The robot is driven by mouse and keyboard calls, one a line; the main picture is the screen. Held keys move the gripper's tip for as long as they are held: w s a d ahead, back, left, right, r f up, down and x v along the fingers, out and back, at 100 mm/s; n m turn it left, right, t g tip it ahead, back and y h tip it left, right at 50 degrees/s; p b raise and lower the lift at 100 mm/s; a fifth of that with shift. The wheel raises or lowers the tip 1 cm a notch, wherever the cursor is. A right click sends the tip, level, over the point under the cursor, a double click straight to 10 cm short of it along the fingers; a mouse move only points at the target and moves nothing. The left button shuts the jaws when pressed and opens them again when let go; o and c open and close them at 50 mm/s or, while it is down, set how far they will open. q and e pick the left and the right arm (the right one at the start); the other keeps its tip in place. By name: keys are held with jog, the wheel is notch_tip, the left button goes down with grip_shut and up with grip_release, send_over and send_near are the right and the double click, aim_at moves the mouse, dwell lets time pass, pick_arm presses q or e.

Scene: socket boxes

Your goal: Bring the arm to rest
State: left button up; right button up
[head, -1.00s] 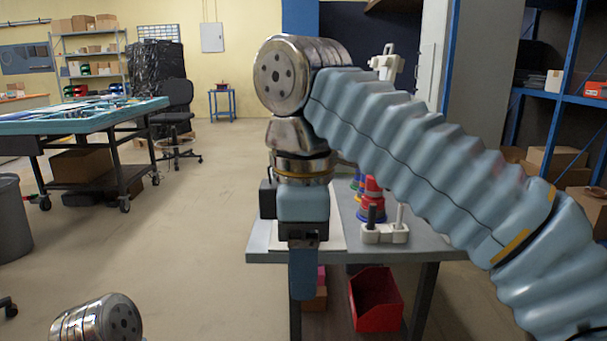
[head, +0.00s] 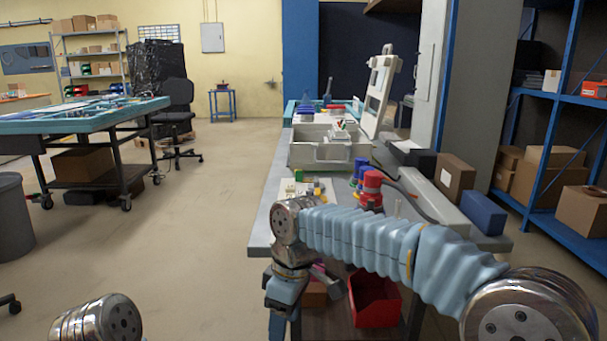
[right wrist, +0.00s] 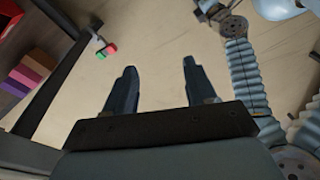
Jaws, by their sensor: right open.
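My right arm (head: 365,238) comes in from the lower right in the head view. Its wrist and gripper (head: 283,297) hang low at the front left corner of the workbench, beside the bench edge. In the right wrist view my right gripper (right wrist: 156,85) has its two fingers wide apart, with nothing between them but floor further off. A metal joint of my left arm (head: 97,320) shows at the lower left of the head view. The left gripper cannot be made out.
The grey workbench (head: 262,225) bears a grey tray (head: 318,153), red and blue stacked pieces (head: 371,188) and a blue box (head: 484,212). A red bin (head: 375,300) sits beneath it. Blue shelving (head: 570,235) stands at right.

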jog(key=s+d+f+m+y, duration=0.1)
jog(key=d+f+m, duration=0.25)
jog(key=f, duration=1.15)
jog(key=s+d+f+m+y, duration=0.1)
jog(key=d+f+m, duration=0.25)
jog(key=f, duration=1.05)
jog(key=s+d+f+m, duration=0.3)
jog(key=s+f+m, duration=0.1)
jog(key=s, duration=0.3)
jog(key=s+d+f+m+t, duration=0.1)
jog(key=s+d+f+m, duration=0.3)
jog(key=s+f, duration=0.3)
jog(key=shift+f+m+y, duration=0.3)
jog(key=shift+y, duration=0.1)
